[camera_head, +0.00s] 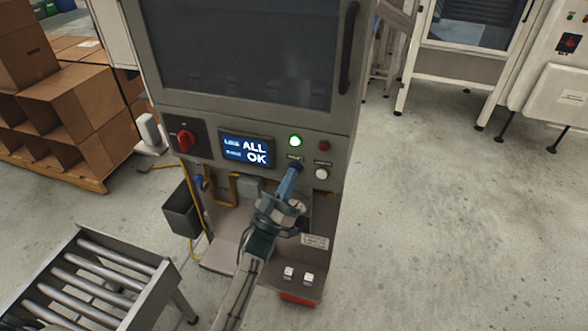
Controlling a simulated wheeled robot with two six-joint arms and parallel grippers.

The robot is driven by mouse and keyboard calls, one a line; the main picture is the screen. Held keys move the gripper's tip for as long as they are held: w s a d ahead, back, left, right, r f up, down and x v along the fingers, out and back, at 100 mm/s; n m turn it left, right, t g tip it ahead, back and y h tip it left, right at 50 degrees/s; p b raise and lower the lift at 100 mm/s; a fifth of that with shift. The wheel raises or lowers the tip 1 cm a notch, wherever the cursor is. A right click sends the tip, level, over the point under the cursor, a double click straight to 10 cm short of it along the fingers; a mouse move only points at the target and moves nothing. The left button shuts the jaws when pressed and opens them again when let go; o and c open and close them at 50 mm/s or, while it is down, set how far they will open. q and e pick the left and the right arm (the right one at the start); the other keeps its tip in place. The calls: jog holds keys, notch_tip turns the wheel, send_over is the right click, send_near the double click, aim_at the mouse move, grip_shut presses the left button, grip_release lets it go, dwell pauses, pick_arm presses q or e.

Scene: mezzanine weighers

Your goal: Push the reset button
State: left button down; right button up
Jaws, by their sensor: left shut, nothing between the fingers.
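Another small label sits below the green light. My left gripper (295,167) is shut and empty, its blue fingertips at the panel just under that label. They cover whatever control is there, so I cannot tell which button is the reset or whether the tips touch it. My right gripper is out of view.
A red rotary switch (185,138) is on the panel's left. A roller conveyor (104,258) stands lower left, and cardboard boxes (72,118) on a pallet are at the left. Two small white switches (298,276) sit low on the machine. The floor at right is clear.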

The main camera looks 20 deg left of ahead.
pick_arm(q)
jog(key=shift+s+p, duration=0.35)
jog(key=shift+s, duration=0.45)
jog(key=s+p, duration=0.2)
jog(key=s, duration=0.3)
jog(key=shift+a, duration=0.1)
dwell(0.6)
